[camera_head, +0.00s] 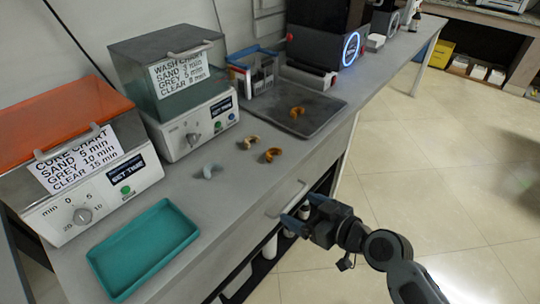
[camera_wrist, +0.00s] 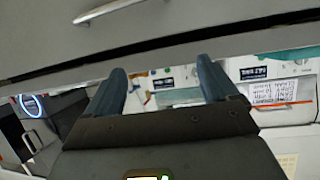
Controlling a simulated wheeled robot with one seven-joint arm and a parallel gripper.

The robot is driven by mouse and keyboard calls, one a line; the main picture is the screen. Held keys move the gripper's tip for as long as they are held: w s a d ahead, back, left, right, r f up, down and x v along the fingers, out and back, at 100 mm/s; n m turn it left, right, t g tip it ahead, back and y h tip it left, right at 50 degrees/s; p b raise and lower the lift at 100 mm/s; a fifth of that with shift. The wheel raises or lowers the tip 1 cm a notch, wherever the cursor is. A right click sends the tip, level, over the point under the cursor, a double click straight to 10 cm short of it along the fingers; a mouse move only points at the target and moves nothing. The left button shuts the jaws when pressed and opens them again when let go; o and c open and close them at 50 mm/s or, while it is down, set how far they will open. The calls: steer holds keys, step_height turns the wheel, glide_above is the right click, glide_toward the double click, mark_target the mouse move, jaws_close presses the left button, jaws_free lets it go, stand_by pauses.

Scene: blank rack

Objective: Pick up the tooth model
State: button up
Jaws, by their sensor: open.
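Several arch-shaped tooth models show in the head view. A pale grey-blue one (camera_head: 211,171), a tan one (camera_head: 250,142) and an orange-brown one (camera_head: 273,155) lie on the counter. Another orange-brown one (camera_head: 297,112) lies on a dark grey tray (camera_head: 322,113). My gripper (camera_head: 304,210) is in front of the counter's front edge, to the right of and nearer than the models. Its two blue-grey fingers are apart with nothing between them. The fingers also show in the wrist view (camera_wrist: 163,80); small coloured shapes beyond them are too small to identify.
A teal tray (camera_head: 143,250) sits at the counter's near end. The cure machine (camera_head: 95,190) and wash machine (camera_head: 190,128) line the back. A black printer (camera_head: 325,45) stands farther along. A drawer handle (camera_head: 287,199) is close to my gripper. Open floor lies right.

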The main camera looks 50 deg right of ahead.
steer(key=n+t+y+b, duration=0.1)
steer(key=n+t+y, duration=0.1)
glide_toward(272, 151)
steer(key=w, duration=0.1)
steer(key=w+a, duration=0.1)
steer(key=w, duration=0.1)
steer(key=shift+d+f+p+x, duration=0.15)
steer(key=shift+p+x, duration=0.1)
steer(key=shift+x, duration=0.65)
steer(key=shift+d+p+x, duration=0.1)
steer(key=shift+p+x, duration=0.1)
steer(key=shift+x, duration=0.65)
steer(key=shift+d+f+p+x, duration=0.15)
steer(key=shift+p+x, duration=0.1)
steer(key=shift+x, duration=0.65)
steer(key=shift+s, duration=0.1)
steer(key=shift+c, duration=0.2)
steer(key=c, duration=1)
steer(key=shift+r, duration=0.1)
